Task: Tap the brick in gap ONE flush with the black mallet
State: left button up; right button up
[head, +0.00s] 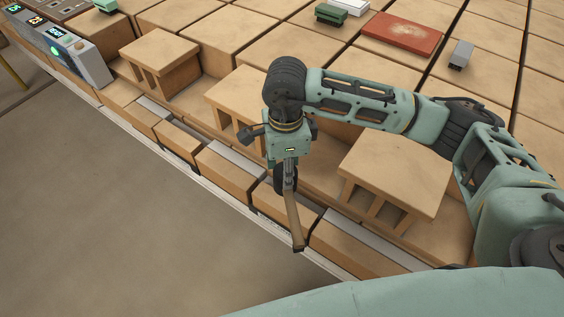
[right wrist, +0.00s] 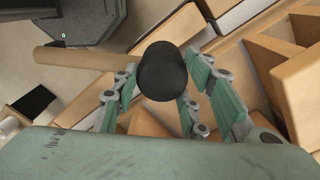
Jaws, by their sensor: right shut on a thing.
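My right gripper (head: 287,172) hangs over the front row of tan bricks, pointing down, shut on the mallet. The mallet's wooden handle (head: 294,222) slants down toward the row's outer edge. In the right wrist view the black mallet head (right wrist: 163,72) lies between the green fingers, its handle (right wrist: 85,58) reaching left. Below lie front-row bricks, one beneath the handle (head: 268,203) and one to its right (head: 352,245), with grey strips beside them. Whether the mallet touches a brick is unclear. No gap label is readable, so gap ONE cannot be picked out. My left gripper is out of view.
Tan blocks with legs stand behind the row, at left (head: 160,52) and right (head: 398,170). A grey panel with lit displays (head: 75,50) is at upper left. A red slab (head: 402,36) and small grey block (head: 461,54) lie behind. Floor (head: 110,210) in front is clear.

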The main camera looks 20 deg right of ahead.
jog(key=shift+s+f, duration=0.1)
jog(key=shift+f, duration=0.15)
jog(key=shift+a+f+b, duration=0.1)
jog(key=shift+f+b, duration=0.25)
notch_tip(320, 180, down, 4)
jog(key=shift+r+b, duration=0.25)
jog(key=shift+b, duration=0.45)
jog(key=shift+f, duration=0.45)
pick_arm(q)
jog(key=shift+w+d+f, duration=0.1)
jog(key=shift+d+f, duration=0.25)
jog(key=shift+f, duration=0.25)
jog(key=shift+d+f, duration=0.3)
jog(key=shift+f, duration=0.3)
pick_arm(e)
jog(key=shift+f, duration=0.1)
